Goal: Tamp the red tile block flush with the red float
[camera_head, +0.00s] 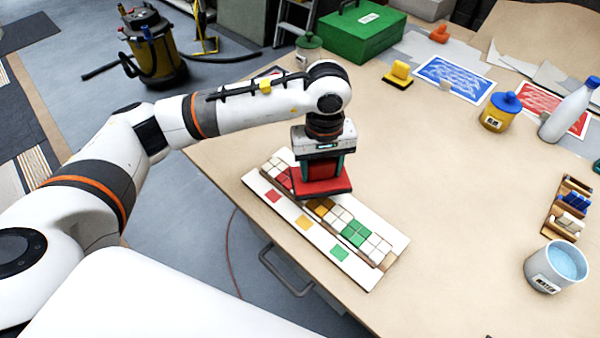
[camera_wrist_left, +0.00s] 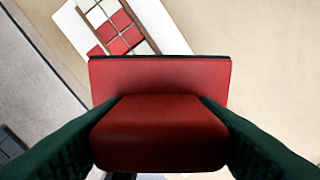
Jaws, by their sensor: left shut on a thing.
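My left gripper (camera_head: 321,172) is shut on the red float (camera_head: 322,188), gripping its handle, and holds it over the mosaic panel (camera_head: 370,280). The float also fills the middle of the left wrist view (camera_wrist_left: 160,75), between the green fingers. The red tile block (camera_head: 284,179) lies in the panel's strip, left of the float in the head view. It shows beyond the float in the left wrist view (camera_wrist_left: 120,37). The float hides part of the strip, and I cannot tell whether it touches the tiles. My right gripper is not in view.
Yellow tiles (camera_head: 323,207) and green tiles (camera_head: 355,233) sit among white ones in the strip. A yellow float (camera_head: 398,74) stands at the back. A water bucket (camera_head: 556,267) and a rack (camera_head: 569,208) stand at the right. The middle of the table is clear.

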